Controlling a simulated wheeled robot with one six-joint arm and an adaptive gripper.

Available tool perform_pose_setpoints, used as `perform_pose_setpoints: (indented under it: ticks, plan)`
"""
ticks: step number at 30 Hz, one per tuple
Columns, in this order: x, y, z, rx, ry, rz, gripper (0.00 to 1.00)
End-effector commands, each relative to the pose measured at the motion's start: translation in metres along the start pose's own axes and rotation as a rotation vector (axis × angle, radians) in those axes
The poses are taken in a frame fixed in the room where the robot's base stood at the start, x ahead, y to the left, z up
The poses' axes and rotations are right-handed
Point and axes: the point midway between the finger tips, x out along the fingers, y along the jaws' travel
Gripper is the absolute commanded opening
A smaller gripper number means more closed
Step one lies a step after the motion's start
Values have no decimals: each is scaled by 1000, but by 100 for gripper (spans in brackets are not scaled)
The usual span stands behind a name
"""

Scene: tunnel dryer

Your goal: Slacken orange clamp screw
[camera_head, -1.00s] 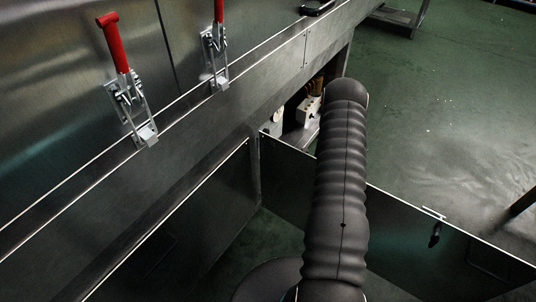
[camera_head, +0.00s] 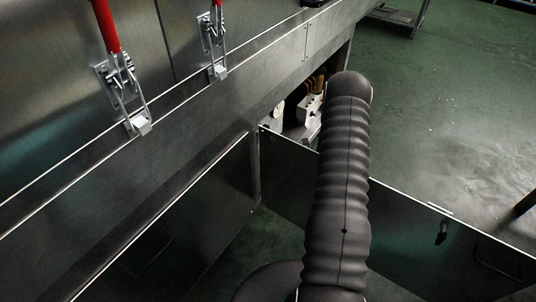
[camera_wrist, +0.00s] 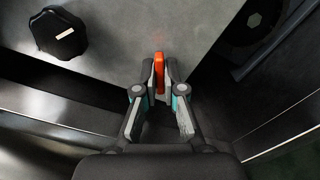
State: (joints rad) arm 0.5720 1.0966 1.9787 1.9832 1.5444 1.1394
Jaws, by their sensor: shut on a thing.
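In the wrist view, the orange clamp screw (camera_wrist: 159,72) shows as an upright orange piece between the fingertips of my gripper (camera_wrist: 160,78). The gripper is shut on it, with a dark pad on either side. The orange piece stands by the edge of a grey plate (camera_wrist: 150,30). Its lower part and whatever it is fixed to are hidden by the fingers. In the head view my dark ribbed arm reaches toward an opening under the steel housing, and the gripper and screw are not visible there.
A black knob (camera_wrist: 58,33) with a pale mark sits at upper left in the wrist view. In the head view, red-handled latches (camera_head: 107,28) line the housing, a dark panel (camera_head: 400,215) with a small latch stands right of my arm, and green floor (camera_head: 450,120) lies open beyond.

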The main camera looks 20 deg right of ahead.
Motion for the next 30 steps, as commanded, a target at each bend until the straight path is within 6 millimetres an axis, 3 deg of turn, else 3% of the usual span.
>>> perform_pose_setpoints:
  ticks: [30]
  plan:
    - [0, -3, -2, -916, 0, 0, 0]
